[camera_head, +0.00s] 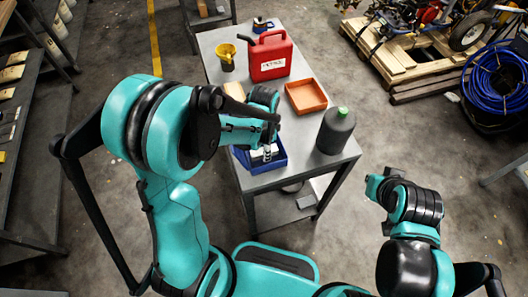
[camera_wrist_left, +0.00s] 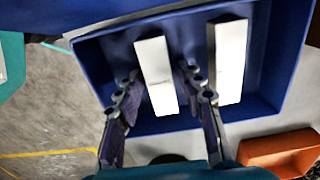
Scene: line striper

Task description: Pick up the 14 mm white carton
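Two white cartons lie in a blue bin (camera_wrist_left: 275,85) in the left wrist view: a left carton (camera_wrist_left: 157,75) and a right carton (camera_wrist_left: 230,62). No size marking is readable, so I cannot tell which is the 14 mm one. My left gripper (camera_wrist_left: 163,95) is open, its fingers on either side of the left carton's near part, with gaps visible; contact cannot be judged. In the head view, the left gripper (camera_head: 268,150) is over the blue bin (camera_head: 270,168), and the arm hides part of it. My right gripper (camera_head: 375,186) is off the table at the right; its fingers are not clear.
On the grey table stand a red fuel can (camera_head: 269,60), a yellow cup (camera_head: 227,55), an orange tray (camera_head: 306,96) and a dark bottle with a green cap (camera_head: 336,131). A pallet with machinery (camera_head: 405,45) and a blue hose coil (camera_head: 497,75) are at right.

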